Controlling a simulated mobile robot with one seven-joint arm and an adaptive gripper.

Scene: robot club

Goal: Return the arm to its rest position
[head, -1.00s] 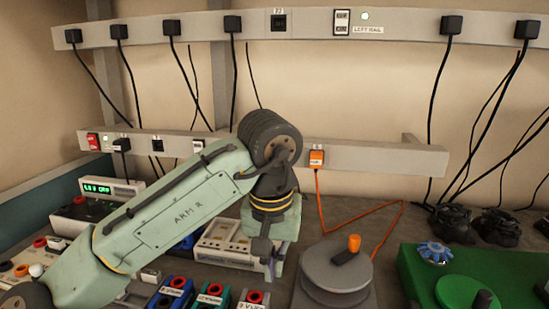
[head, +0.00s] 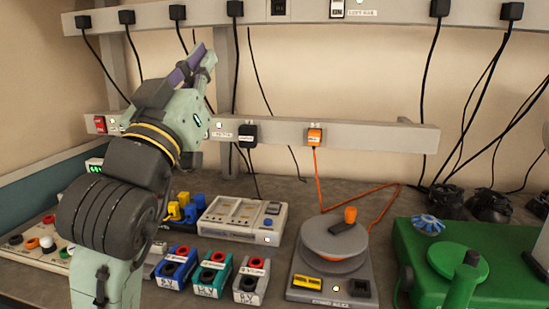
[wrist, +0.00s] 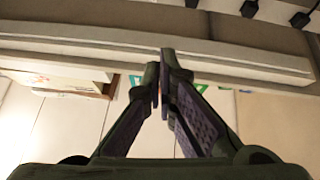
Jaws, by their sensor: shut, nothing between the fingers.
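My arm is folded upright at the left of the head view. My gripper (head: 205,60) points up and to the right, in front of the wall above the lower power rail (head: 370,136). It is empty. In the wrist view my gripper (wrist: 164,66) shows its two fingers brought together at the tips, with nothing between them.
The bench holds a grey reel unit (head: 333,250), a pale charger unit (head: 242,219), several small red-topped boxes (head: 212,272) and a green machine (head: 490,250). The upper power rail (head: 400,13) has several black plugs with hanging cords. An orange cord runs from the orange plug (head: 315,136).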

